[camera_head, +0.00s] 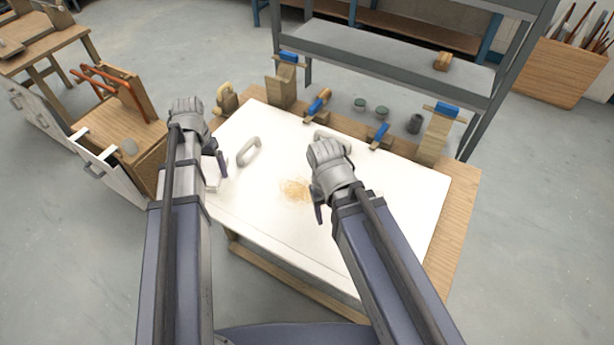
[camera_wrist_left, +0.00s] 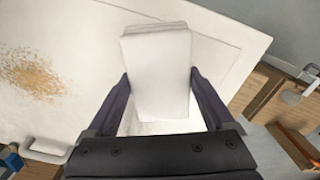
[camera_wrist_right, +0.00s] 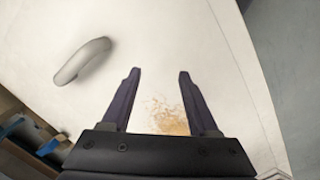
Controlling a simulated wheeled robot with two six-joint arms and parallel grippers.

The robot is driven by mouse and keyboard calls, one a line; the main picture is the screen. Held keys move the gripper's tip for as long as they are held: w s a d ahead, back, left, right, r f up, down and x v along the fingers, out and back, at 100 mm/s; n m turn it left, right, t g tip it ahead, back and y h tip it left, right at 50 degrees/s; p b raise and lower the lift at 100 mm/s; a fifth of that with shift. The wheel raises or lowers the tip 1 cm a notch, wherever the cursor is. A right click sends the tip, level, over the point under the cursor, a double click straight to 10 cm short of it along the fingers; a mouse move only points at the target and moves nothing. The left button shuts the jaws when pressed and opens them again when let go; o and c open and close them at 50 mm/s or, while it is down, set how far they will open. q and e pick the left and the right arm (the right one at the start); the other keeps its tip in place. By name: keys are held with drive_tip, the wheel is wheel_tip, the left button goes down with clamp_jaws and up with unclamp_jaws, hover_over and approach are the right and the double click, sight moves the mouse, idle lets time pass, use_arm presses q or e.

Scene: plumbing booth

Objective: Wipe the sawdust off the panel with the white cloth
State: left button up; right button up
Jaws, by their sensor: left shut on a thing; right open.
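The white panel (camera_head: 300,240) lies flat on a wooden table. A patch of tan sawdust (camera_head: 294,190) lies near its middle and also shows in the left wrist view (camera_wrist_left: 32,76). My left gripper (camera_head: 216,166) is over the panel's left part, shut on the white cloth (camera_wrist_left: 158,75), a folded block between its fingers; in the head view the arm hides much of the cloth. My right gripper (camera_wrist_right: 155,75) is open and empty above the panel, just right of the sawdust in the head view. The sawdust shows partly behind its right finger in the right wrist view (camera_wrist_right: 170,117).
Grey handles (camera_head: 248,151) stand up from the panel. Blue-topped clamps (camera_head: 381,132) and wooden blocks (camera_head: 280,88) line the table's back edge. A grey shelf (camera_head: 390,58) stands behind, and a wooden cart (camera_head: 120,130) is at left. The panel's front right is clear.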

use_arm(q)
drive_tip(key=shift+s+r, duration=0.1)
drive_tip(key=shift+s, duration=0.05)
use_arm(e)
drive_tip(key=shift+s+r, duration=0.1)
drive_tip(key=shift+s, duration=0.05)
